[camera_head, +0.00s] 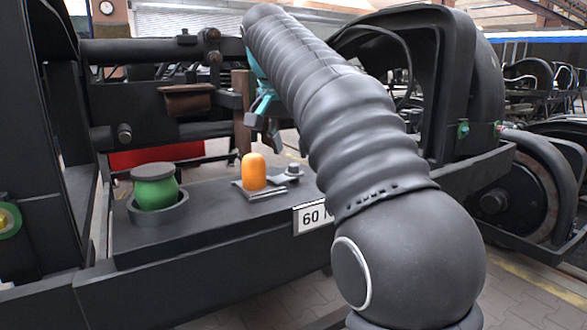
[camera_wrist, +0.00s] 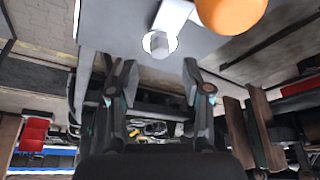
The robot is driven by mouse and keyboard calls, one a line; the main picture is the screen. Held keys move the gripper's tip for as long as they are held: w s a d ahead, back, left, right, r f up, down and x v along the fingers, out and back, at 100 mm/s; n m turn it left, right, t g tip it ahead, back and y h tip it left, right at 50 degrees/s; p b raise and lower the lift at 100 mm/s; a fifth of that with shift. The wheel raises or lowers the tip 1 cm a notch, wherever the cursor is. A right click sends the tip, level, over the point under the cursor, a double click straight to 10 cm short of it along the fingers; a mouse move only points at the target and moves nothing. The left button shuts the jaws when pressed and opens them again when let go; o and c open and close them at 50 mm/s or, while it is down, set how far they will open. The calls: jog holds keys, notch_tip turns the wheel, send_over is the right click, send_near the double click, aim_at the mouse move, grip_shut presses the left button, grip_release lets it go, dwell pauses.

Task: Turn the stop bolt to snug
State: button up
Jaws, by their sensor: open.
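The stop bolt (camera_head: 293,171), a small grey hex-headed bolt with a round flange, stands upright on the dark shelf right of the orange cap. In the wrist view the bolt head (camera_wrist: 160,46) lies ahead of my fingertips, centred between them and not touching them. My gripper (camera_wrist: 161,78) is open and empty, one finger on each side in the wrist view. In the head view my gripper (camera_head: 262,122) shows in part, with teal parts and dark fingers, up and left of the bolt. The rest of it is hidden behind my arm.
The orange rounded cap (camera_head: 254,172) stands close beside the bolt; it also shows in the wrist view (camera_wrist: 230,12). A green rounded part (camera_head: 155,190) sits in a dark ring at left. A plate reading "60 N", partly hidden (camera_head: 312,217), is on the front edge. A brown post (camera_head: 242,110) rises behind.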

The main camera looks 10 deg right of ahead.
aim_at(294, 163)
jog(key=shift+b+x, duration=0.45)
jog(key=shift+x, duration=1.7)
grip_shut()
